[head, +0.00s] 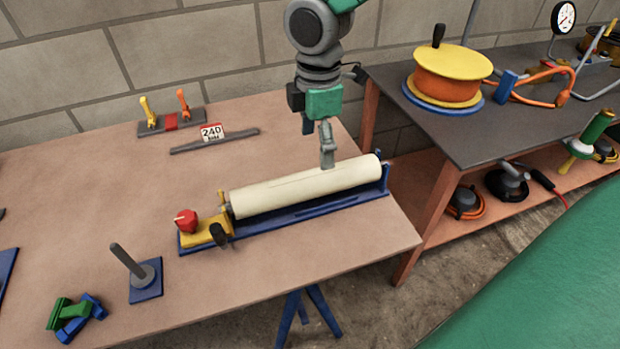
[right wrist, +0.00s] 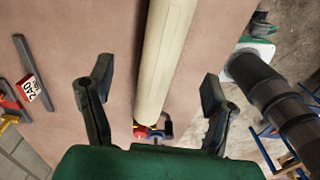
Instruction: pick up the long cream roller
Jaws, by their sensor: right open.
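The long cream roller (head: 300,189) lies in a blue stand (head: 300,214) on the brown table, running from lower left to upper right in the head view. A yellow block with a red knob (head: 186,221) sits at its left end. My right gripper (head: 327,160) is over the back side of the roller, toward its right half. In the right wrist view the open fingers (right wrist: 150,98) stand on either side of the cream roller (right wrist: 165,60), with nothing held. Whether a finger touches the roller I cannot tell. My left gripper is not in view.
A grey upright peg on a blue plate (head: 146,290) and green and blue pieces (head: 75,318) are at front left. A grey bar with a 240 label (head: 213,133) lies behind the roller. A dark bench (head: 470,130) with a yellow-orange reel (head: 447,78) stands right.

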